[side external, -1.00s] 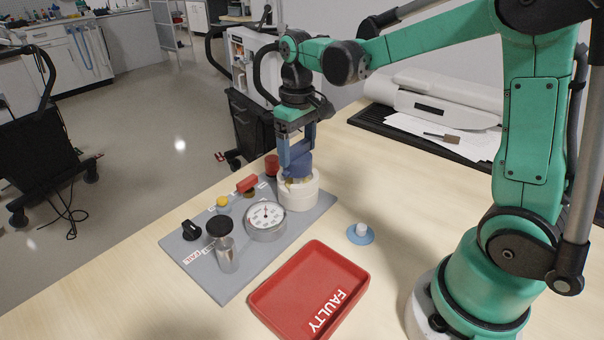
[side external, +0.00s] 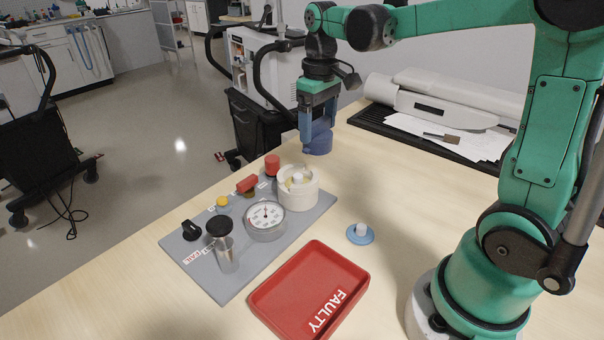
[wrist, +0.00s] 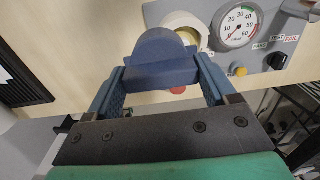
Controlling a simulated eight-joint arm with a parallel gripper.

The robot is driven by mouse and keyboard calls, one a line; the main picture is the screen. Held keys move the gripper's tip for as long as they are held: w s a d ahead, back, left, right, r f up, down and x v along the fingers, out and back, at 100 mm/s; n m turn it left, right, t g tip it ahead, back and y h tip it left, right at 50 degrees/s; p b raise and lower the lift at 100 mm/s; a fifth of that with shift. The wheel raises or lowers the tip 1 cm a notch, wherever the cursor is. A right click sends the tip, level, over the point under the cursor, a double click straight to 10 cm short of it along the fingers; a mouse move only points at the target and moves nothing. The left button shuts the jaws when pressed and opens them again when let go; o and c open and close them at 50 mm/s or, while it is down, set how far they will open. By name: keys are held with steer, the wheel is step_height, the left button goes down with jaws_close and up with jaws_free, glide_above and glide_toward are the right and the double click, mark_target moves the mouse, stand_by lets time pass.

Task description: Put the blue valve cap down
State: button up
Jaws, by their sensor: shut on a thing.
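My gripper (side external: 312,140) is shut on the blue valve cap (side external: 321,145), which hangs beyond and above the white valve housing in the side view. In the wrist view the cap (wrist: 160,48) sits between the two blue fingers of my gripper (wrist: 160,75), its rounded part pointing away from the palm. The white round valve housing (side external: 299,198) stands open-topped on the grey panel, with a pale part inside. The cap is apart from the housing. Its exact height above the table is hard to tell.
The grey panel (side external: 237,273) carries a gauge (side external: 265,219), a metal cylinder (side external: 228,255) and small knobs. A red FAULTY tray (side external: 262,303) and a blue disc with white knob (side external: 361,236) lie nearer. Bare table (side external: 375,190) extends right of the housing.

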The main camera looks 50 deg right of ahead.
steer(key=s+d+r, duration=0.7)
steer(key=s, duration=0.4)
steer(key=f, duration=1.9)
steer(key=shift+d, duration=0.2)
steer(key=shift+f, duration=0.3)
steer(key=o, duration=1)
steer(key=shift+r, duration=0.15)
